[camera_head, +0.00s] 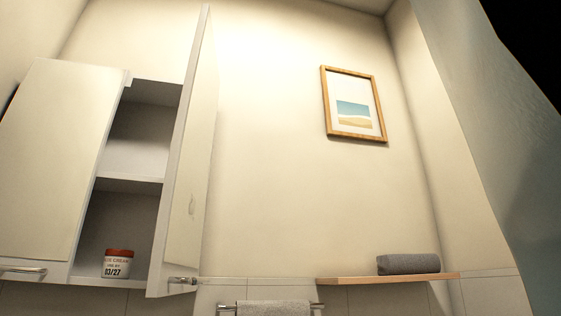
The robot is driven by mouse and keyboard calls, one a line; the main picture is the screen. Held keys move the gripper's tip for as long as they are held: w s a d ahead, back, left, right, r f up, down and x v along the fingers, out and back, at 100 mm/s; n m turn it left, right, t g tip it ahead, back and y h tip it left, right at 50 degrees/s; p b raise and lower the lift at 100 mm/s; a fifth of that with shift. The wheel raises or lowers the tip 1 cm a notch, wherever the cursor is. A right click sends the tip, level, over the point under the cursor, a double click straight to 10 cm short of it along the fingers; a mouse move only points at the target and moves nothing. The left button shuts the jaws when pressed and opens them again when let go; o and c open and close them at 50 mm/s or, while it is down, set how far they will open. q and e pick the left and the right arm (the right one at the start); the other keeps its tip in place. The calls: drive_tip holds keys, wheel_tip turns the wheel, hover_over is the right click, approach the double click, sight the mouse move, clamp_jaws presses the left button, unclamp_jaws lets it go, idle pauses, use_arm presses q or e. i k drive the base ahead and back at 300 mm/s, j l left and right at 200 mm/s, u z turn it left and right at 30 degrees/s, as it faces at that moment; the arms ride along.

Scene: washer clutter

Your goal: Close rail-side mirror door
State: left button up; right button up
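A white mirror cabinet (115,183) hangs on the wall at the left. Its right mirror door (199,150) stands wide open, swung out toward me and seen nearly edge-on, with a small metal handle (182,281) at its lower edge. The left mirror door (55,160) is shut and has a metal handle (22,270) at its bottom. The towel rail (270,308) is below and to the right of the open door. Neither of my grippers shows in the view.
A jar with a red lid (117,264) stands on the cabinet's bottom shelf, inside the open part. A wooden shelf (350,280) with a rolled grey towel (408,264) is at the right. A framed picture (353,104) hangs above. A pale blue curtain-like surface (500,130) fills the far right.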

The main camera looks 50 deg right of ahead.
sight(174, 266)
drive_tip(key=z, duration=1.05)
